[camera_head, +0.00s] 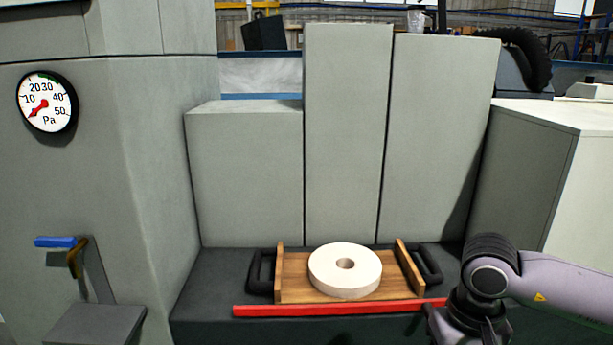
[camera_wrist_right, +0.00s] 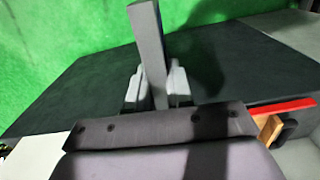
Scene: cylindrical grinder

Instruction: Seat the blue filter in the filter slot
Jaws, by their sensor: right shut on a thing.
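In the right wrist view my right gripper (camera_wrist_right: 157,90) is shut on a long, narrow grey bar-like thing (camera_wrist_right: 148,45), which stands up between the two light grey fingers. Its colour looks grey, and I cannot tell if it is the blue filter. In the head view my right arm comes in at the lower right; its gripper is not clearly seen there. No blue filter and no filter slot can be made out for sure. A small blue bar (camera_head: 55,241) shows at the far left beside a brass-coloured hook. My left gripper is not in view.
A white wheel (camera_head: 345,286) lies on a wooden tray (camera_head: 293,276) with black handles. A red strip (camera_head: 340,310) runs along the front of the dark ledge. Tall grey panels (camera_head: 345,130) stand behind. A pressure gauge (camera_head: 47,102) is on the left housing, above a grey bracket (camera_head: 97,322).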

